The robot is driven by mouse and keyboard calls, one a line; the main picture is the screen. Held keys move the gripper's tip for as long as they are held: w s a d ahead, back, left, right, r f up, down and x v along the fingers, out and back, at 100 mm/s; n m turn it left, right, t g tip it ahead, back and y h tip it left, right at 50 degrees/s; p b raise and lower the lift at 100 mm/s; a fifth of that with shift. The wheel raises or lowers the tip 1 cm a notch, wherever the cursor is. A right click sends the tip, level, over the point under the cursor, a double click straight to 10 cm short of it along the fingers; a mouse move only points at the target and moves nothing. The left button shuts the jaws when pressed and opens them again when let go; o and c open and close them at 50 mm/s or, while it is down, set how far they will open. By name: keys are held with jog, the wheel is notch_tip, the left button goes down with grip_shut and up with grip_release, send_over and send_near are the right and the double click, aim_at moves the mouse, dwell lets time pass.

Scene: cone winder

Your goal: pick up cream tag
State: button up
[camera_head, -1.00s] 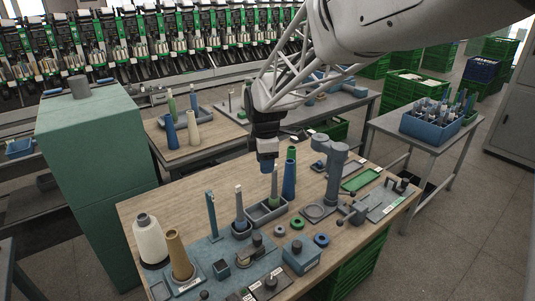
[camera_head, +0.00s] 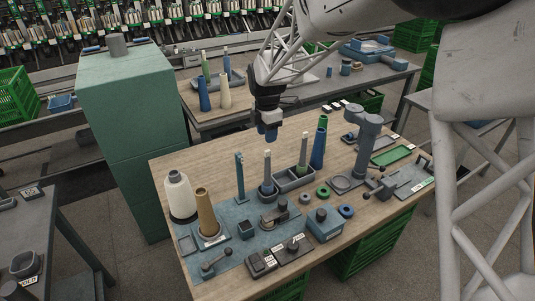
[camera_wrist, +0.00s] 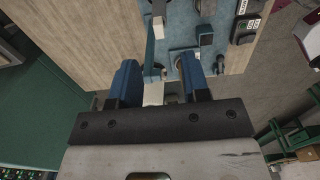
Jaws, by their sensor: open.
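My gripper (camera_head: 270,134) is open, pointing down above the back of the wooden workbench (camera_head: 205,148), left of the tall blue cone (camera_head: 319,143). In the wrist view its two blue fingers (camera_wrist: 160,85) stand apart. A small cream piece (camera_wrist: 153,93) shows between them in the picture; it may be the cream tag, and I cannot tell its depth. A narrow blue upright (camera_wrist: 150,50) runs up the picture from it. In the head view a slim blue post (camera_head: 240,178) with a small pale patch near its top stands on the blue mat.
A white cone (camera_head: 180,196) and a tan cone (camera_head: 207,212) stand at the bench's left. Pale-topped tubes stand near a grey tray (camera_head: 294,179). A grey stand (camera_head: 366,145) rises at right. Small pale labels (camera_head: 335,105) lie at the back edge.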

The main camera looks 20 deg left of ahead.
aim_at(268, 153)
jog(key=shift+f, duration=1.1)
jog(key=shift+f, duration=0.1)
jog(key=shift+w+f, duration=0.15)
jog(key=shift+f, duration=2.35)
jog(key=shift+c, duration=0.3)
jog(key=c, duration=0.7)
